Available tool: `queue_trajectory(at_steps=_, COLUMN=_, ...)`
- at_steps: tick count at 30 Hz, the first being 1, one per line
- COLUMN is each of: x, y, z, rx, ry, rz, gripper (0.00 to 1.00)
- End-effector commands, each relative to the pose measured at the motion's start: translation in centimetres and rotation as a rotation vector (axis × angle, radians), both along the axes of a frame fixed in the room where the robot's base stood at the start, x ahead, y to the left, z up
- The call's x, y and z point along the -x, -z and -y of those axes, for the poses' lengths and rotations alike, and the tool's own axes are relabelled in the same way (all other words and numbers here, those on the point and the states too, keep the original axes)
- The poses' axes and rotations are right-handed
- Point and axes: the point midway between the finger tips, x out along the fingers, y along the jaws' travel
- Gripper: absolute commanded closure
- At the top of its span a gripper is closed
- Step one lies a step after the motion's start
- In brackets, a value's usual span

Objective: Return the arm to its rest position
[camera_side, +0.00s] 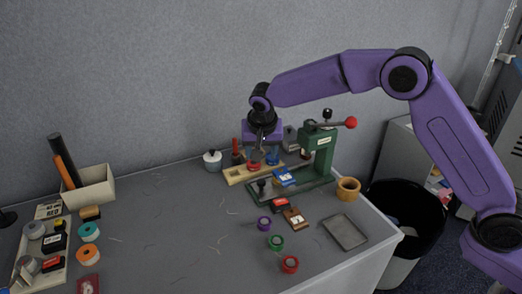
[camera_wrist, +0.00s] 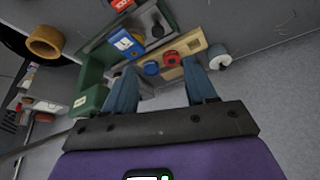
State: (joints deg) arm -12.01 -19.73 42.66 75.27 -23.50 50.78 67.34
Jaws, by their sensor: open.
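My purple arm reaches in from the right, and my gripper (camera_side: 264,148) hangs pointing down over the back of the table, close above a wooden rack (camera_side: 236,176). In the wrist view my gripper (camera_wrist: 160,65) has its two blue-grey fingers spread wide with nothing held between them. A red round piece (camera_side: 254,166) and a blue piece (camera_side: 272,156) stand at the rack, just below the fingers. In the wrist view the red piece (camera_wrist: 151,67) and blue piece (camera_wrist: 172,58) show beyond the fingertips. The side view cannot show whether the fingers touch them.
A green press (camera_side: 318,155) with a red-knobbed lever stands close right of my gripper, and a blue block (camera_side: 284,177) lies on its base. The table's middle-left is mostly clear.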

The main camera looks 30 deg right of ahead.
Motion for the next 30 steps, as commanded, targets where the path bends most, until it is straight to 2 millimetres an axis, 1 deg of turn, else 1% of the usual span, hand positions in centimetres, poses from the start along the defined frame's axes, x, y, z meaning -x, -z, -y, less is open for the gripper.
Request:
queue_trajectory(at_steps=9, x=0.1, y=-0.1, z=0.0, rx=0.0, ry=-0.006, rz=-0.001, gripper=0.44)
queue_trajectory(at_steps=11, x=0.6, y=-0.4, z=-0.1, rx=0.002, ry=-0.025, rz=-0.006, gripper=0.44)
queue_trajectory(at_steps=14, x=2.2, y=-1.1, z=0.0, rx=0.01, ry=-0.087, rz=-0.028, gripper=0.44)
queue_trajectory(at_steps=17, x=4.9, y=-2.2, z=0.3, rx=0.022, ry=-0.188, rz=-0.06, gripper=0.44)
queue_trajectory(at_steps=23, x=11.5, y=-4.1, z=1.7, rx=0.05, ry=-0.419, rz=-0.131, gripper=0.44)
queue_trajectory(at_steps=29, x=18.6, y=-5.3, z=4.2, rx=0.075, ry=-0.652, rz=-0.195, gripper=0.44)
queue_trajectory(at_steps=30, x=20.1, y=-5.5, z=4.9, rx=0.081, ry=-0.699, rz=-0.207, gripper=0.44)
